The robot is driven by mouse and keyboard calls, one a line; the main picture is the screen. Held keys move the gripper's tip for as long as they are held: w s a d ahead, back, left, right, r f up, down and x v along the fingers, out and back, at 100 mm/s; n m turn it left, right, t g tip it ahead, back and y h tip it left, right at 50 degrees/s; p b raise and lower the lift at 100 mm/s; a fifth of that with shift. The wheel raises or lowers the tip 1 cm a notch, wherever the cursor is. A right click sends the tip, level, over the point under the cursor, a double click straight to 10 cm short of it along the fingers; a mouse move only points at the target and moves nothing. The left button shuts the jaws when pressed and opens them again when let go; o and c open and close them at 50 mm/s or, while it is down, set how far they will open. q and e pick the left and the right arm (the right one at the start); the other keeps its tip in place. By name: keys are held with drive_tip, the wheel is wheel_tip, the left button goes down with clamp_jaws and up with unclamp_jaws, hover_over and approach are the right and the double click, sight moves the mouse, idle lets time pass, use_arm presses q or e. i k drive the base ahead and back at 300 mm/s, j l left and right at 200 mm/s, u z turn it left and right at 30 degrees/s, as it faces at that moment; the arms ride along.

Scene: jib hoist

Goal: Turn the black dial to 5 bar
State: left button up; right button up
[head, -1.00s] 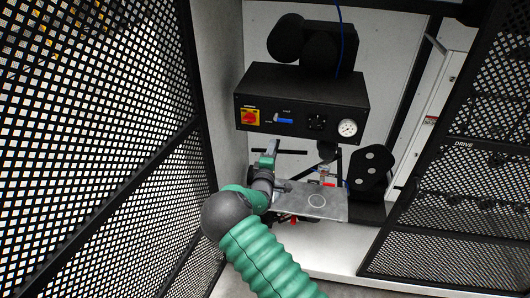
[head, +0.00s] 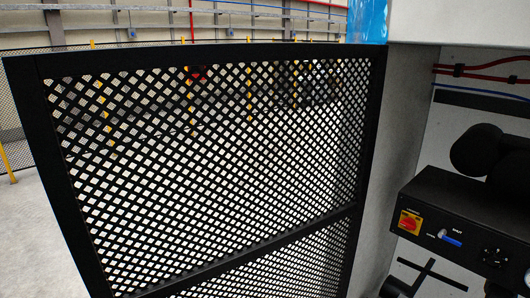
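The black dial (head: 495,257) sits on the front of a black control box (head: 462,212) at the right edge of the head view. It is small and dark, so I cannot read its setting. A pressure gauge (head: 527,279) beside it is cut off by the picture edge, and its reading is hidden. Neither of my grippers can be made out in this view.
A black mesh panel (head: 215,165) fills the left and middle, against a pale post (head: 397,150). The box also carries a red knob on a yellow plate (head: 410,222) and a blue switch (head: 452,240). A black cross-shaped bar (head: 432,272) is below. Open floor lies far left.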

sight(495, 259)
drive_tip(key=z, duration=1.4)
